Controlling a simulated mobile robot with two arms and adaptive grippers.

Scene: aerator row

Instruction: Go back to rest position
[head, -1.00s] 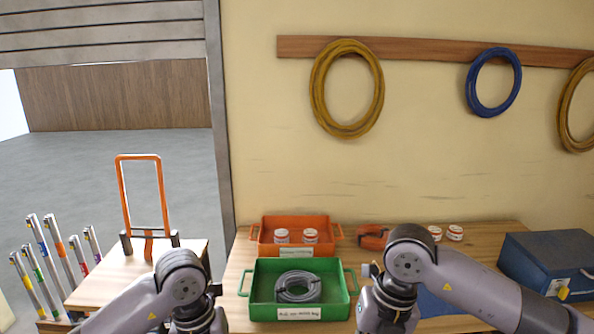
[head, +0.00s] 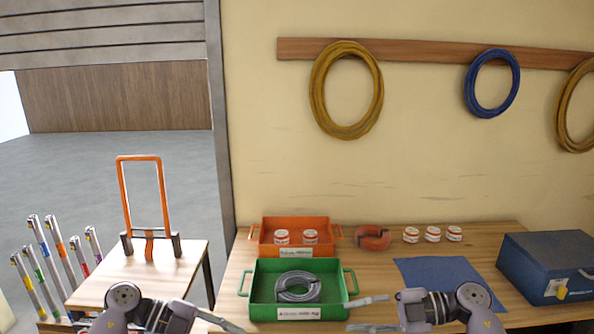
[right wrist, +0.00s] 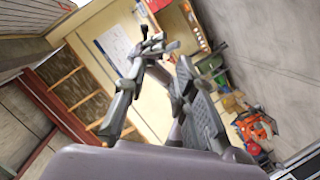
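My right gripper (head: 368,313) is low in the head view, right of the green tray. Its two fingers point left and stand apart, with nothing between them. My left gripper (head: 222,323) is at the bottom left, in front of the small wooden table. One finger points right and down; the other cannot be made out, and I see nothing held. The green tray (head: 258,312) on the bench holds a grey coiled hose (head: 297,294). The orange tray (head: 267,249) behind it holds two white-and-red jars (head: 310,237).
Three more jars (head: 433,235) and an orange coil (head: 373,238) stand along the bench's back. A blue mat (head: 440,272) lies bare beside a blue toolbox (head: 530,270). An orange-handled cart frame (head: 121,190) stands left. Several coloured tubes (head: 58,240) stand at far left.

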